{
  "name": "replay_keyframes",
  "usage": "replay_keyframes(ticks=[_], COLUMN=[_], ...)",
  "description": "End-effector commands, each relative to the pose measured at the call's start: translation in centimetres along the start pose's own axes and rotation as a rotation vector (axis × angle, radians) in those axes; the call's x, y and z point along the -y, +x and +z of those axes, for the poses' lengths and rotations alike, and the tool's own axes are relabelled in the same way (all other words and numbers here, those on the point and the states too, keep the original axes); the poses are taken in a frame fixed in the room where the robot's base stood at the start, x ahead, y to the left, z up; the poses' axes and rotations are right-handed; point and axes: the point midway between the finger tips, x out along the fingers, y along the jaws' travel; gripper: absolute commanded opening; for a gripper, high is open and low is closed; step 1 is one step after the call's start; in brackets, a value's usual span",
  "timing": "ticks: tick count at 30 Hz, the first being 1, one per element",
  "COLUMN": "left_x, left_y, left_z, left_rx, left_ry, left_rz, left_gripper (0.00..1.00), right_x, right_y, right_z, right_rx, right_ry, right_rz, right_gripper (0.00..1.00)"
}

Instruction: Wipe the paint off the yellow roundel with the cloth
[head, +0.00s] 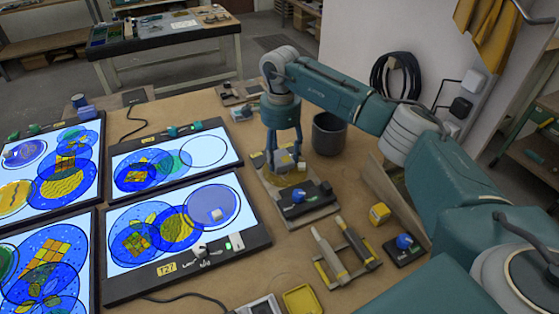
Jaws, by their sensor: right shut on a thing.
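My right gripper (285,158) points down over a small work board (318,212) right of the light panels, its fingers shut on a small pale grey thing (284,161). The fingers partly hide it, and I cannot tell whether it is the cloth. A yellow patterned roundel (14,197) lies on the far left light panel (94,204). Other yellow patterned discs lie among blue ones, including one on the near middle panel (178,226); I cannot tell which is the task's roundel. My left gripper is out of view.
A dark grey pot (328,134) stands just right of my right gripper. A tool rack (345,262), yellow block (379,213), blue-knobbed box (404,246) and yellow tray (301,299) occupy the near right. Yellow fabric (482,32) hangs at upper right.

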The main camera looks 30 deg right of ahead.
Motion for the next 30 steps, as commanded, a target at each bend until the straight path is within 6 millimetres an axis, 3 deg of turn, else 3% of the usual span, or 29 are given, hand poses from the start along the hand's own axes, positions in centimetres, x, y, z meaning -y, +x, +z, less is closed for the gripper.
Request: replay_keyframes(ticks=[12, 30], left_x=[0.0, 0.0], left_y=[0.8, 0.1], left_z=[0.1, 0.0], left_rx=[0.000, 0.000], left_ry=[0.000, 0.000], left_rz=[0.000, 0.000], left_gripper=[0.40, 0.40], right_x=[1.7, 1.1], right_y=[0.1, -0.1], right_z=[-0.8, 2.1], right_rx=[0.000, 0.001], right_ry=[-0.002, -0.002], right_rz=[0.000, 0.001], right_gripper=[0.34, 0.34])
